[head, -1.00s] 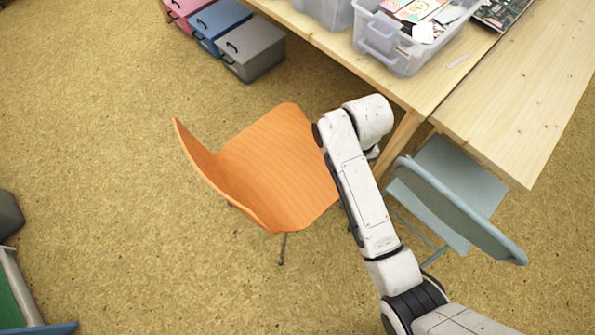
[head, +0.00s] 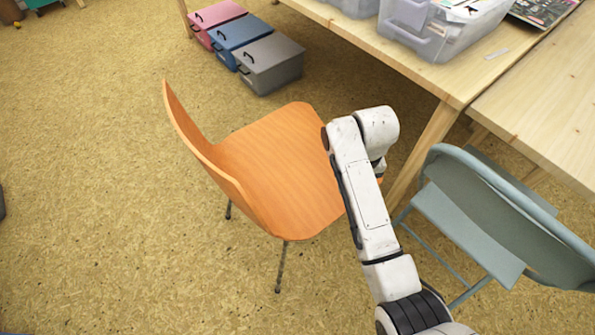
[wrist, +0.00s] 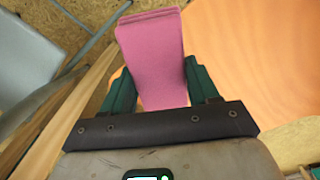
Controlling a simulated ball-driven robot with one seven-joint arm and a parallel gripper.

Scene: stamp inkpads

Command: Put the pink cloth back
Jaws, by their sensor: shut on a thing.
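The pink cloth (wrist: 152,50) is a flat, folded stack held between the two green fingers of my gripper (wrist: 156,82) in the wrist view. My gripper is shut on it. Orange chair surface (wrist: 250,60) lies behind the cloth on the right. In the head view my arm reaches toward the right edge of the orange chair (head: 280,165), and my gripper and the cloth are hidden there behind my arm.
A pink bin (head: 217,17), a blue bin (head: 239,33) and a grey bin (head: 272,66) stand on the floor. A wooden table (head: 440,78) carries clear plastic boxes (head: 440,40). A grey-blue chair (head: 470,225) stands right of my arm.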

